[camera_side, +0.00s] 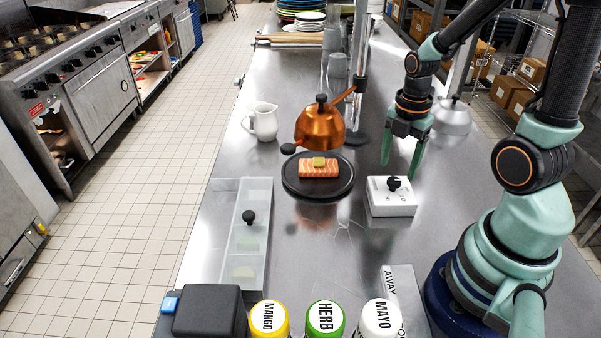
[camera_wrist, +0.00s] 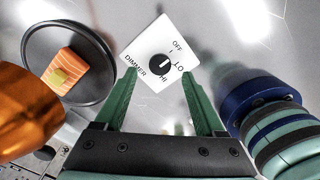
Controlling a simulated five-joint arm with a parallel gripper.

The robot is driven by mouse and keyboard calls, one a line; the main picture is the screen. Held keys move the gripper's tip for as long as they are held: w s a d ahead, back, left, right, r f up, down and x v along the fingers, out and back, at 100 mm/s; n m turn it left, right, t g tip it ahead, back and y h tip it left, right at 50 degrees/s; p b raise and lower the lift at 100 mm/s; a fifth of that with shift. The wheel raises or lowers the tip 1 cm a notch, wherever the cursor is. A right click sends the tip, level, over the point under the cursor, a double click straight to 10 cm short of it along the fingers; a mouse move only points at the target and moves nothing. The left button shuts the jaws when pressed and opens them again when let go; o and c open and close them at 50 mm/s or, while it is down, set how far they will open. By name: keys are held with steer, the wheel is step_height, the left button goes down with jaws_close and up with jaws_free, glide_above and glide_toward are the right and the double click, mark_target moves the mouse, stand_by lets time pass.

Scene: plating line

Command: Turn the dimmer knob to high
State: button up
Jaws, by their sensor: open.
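The dimmer is a white box (camera_side: 391,205) on the steel counter, with a round black knob (camera_side: 393,184) on top. A pale mark on the knob appears to point toward LO. My gripper (camera_side: 401,170) is open and empty, with its green fingers pointing down above the far side of the box. In the wrist view the knob lies between the lines of the two fingers, near the fingertips (camera_wrist: 159,74), and nothing is seen touching it.
A clear bin (camera_side: 226,215), white jug (camera_side: 263,122) and labelled jars (camera_side: 325,318) stand around.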

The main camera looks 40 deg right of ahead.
mark_target(394, 180)
steer(key=shift+f, duration=1.9)
jaws_close()
